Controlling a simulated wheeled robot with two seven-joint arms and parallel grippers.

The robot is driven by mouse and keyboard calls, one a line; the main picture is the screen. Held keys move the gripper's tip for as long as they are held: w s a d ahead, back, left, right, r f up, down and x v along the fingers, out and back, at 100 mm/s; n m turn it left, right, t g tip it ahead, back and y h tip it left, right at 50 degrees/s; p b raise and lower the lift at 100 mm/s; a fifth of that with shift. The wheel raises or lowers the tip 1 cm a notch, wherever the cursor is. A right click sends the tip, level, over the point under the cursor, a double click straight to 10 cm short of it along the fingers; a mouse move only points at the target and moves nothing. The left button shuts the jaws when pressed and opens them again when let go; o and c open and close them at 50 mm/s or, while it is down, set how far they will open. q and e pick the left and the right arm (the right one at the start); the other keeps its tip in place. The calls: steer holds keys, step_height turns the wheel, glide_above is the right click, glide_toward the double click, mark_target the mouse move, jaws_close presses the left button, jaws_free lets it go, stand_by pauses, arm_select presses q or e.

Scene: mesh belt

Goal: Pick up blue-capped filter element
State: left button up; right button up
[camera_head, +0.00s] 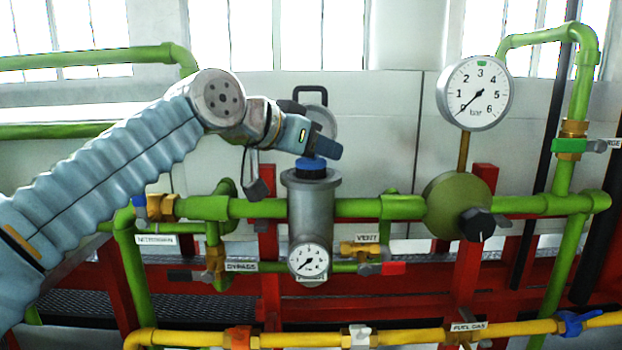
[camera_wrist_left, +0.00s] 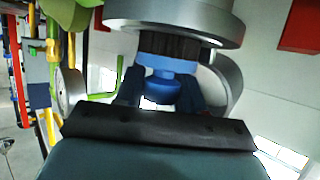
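The blue-capped filter element shows its blue cap (camera_head: 311,164) at the open top of the grey filter housing (camera_head: 313,207). The wrist view shows the blue cap and its round knob (camera_wrist_left: 160,88), with a short band of dark pleats between the cap and the housing rim (camera_wrist_left: 172,20). The rest of the element is hidden in the housing. My left gripper (camera_head: 316,152) reaches in from the left, tilted above the cap. Its fingers (camera_wrist_left: 161,92) lie on both sides of the knob with no clear gap, so it looks shut on it. My right gripper is not in view.
The open round lid (camera_head: 320,120) with a black handle stands behind the housing. Green pipes (camera_head: 362,208) run to both sides. A large gauge (camera_head: 474,93) rises at the right, and a small gauge (camera_head: 310,261) sits on the housing front. Space above the housing is partly free.

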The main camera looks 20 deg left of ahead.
arm_select(q)
jaws_close()
steer(key=shift+r, duration=0.1)
